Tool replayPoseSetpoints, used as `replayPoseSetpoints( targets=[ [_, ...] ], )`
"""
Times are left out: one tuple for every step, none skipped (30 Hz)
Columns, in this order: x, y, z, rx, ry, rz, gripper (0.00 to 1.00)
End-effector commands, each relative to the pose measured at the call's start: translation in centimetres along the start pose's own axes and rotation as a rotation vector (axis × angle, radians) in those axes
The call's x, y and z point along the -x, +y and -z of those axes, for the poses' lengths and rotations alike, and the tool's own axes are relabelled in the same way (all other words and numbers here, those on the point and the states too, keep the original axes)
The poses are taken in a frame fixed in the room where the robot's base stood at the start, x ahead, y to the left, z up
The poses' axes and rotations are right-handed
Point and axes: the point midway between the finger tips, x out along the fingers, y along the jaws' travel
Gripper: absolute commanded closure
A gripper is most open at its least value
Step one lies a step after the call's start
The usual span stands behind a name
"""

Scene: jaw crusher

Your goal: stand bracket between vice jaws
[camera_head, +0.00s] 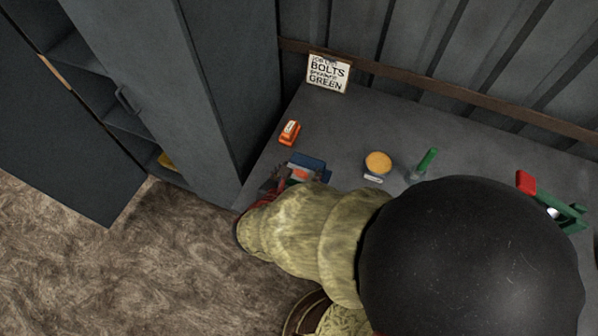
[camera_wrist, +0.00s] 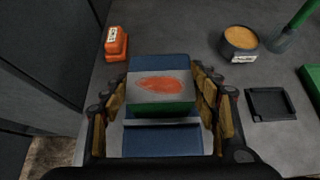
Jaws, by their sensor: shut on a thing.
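The bracket (camera_wrist: 162,88) is a block with a grey face, an orange-red patch and a green lower edge. My gripper (camera_wrist: 162,96) is shut on it, with tan-padded fingers at its left and right sides. The blue vice (camera_wrist: 160,141) lies below and behind it; one blue part shows beyond the bracket and another nearer, with a pale strip across it. In the head view the vice (camera_head: 313,160) is at the table's left end, and my gripper (camera_head: 284,181) is partly hidden by my arm. I cannot tell whether the bracket touches the vice or its floor.
An orange object (camera_wrist: 116,43) stands left of the vice. A round tin with yellow-orange contents (camera_wrist: 240,42) and a black square tray (camera_wrist: 270,104) are to the right. A green-handled tool (camera_head: 427,161) and a sign (camera_head: 327,73) are on the table. A tall cabinet (camera_head: 205,75) borders the left.

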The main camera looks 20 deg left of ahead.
Motion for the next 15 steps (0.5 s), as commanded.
replayPoseSetpoints(
  targets=[
    [0.03, 0.07, -0.11, -0.001, -0.002, -0.001, 0.89],
    [0.00, 0.07, -0.06, -0.001, -0.001, -0.001, 0.89],
    [-0.07, 0.07, 0.04, -0.001, -0.001, -0.001, 0.89],
    [-0.13, 0.06, 0.13, -0.001, -0.001, -0.001, 0.89],
    [-0.18, 0.06, 0.21, -0.001, -0.001, -0.001, 0.89],
    [-0.20, 0.00, 0.30, 0.000, 0.000, 0.000, 0.39],
    [-0.18, 0.00, 0.27, 0.000, 0.000, 0.000, 0.37],
    [-0.18, 0.00, 0.26, 0.000, 0.000, 0.000, 0.35],
    [-0.17, 0.00, 0.26, 0.000, 0.000, 0.000, 0.33],
    [-0.17, 0.00, 0.26, 0.000, 0.000, 0.000, 0.31],
    [-0.17, 0.00, 0.26, 0.000, 0.000, 0.000, 0.30],
    [-0.17, 0.00, 0.26, 0.000, 0.000, 0.000, 0.27],
    [-0.17, 0.00, 0.26, 0.000, 0.000, 0.000, 0.26],
    [-0.18, 0.00, 0.26, 0.000, 0.000, 0.000, 0.24],
    [-0.18, 0.00, 0.26, 0.000, 0.000, 0.000, 0.22]
  ],
)
